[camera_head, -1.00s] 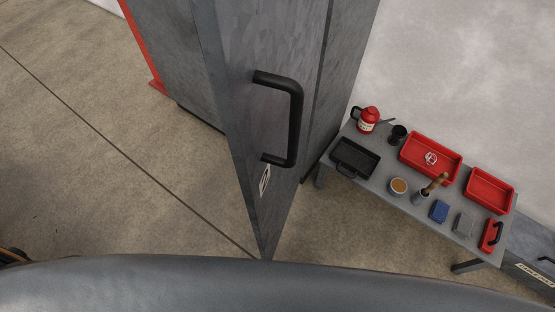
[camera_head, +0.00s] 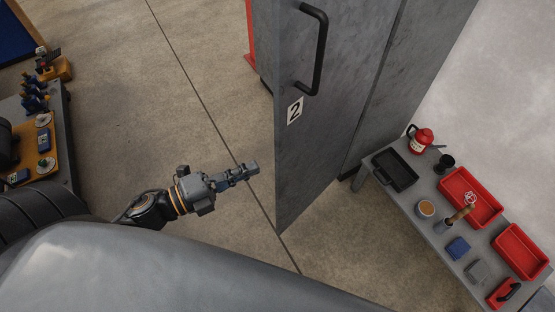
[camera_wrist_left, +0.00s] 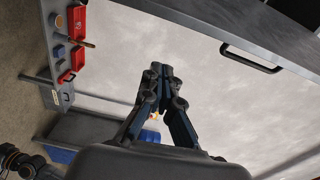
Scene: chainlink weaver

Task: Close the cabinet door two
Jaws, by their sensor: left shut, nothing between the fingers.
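Cabinet door two (camera_head: 325,125) is a tall grey panel with a white "2" label (camera_head: 294,111) and a black bar handle (camera_head: 319,55). It stands swung out from the grey cabinet, its free lower corner pointing toward me. My left gripper (camera_head: 252,168) is shut and empty, left of the door's free edge and apart from it in the picture. In the left wrist view, its closed fingers (camera_wrist_left: 160,85) point up the picture, and a grey panel with a black handle (camera_wrist_left: 250,59) lies at upper right. My right gripper is not in view.
A grey table (camera_head: 437,205) at right holds red trays (camera_head: 468,210), a black tray (camera_head: 395,170), a red jug (camera_head: 421,140) and small items. A bench with tools (camera_head: 45,140) stands at far left. The floor (camera_head: 185,100) between the bench and door is clear.

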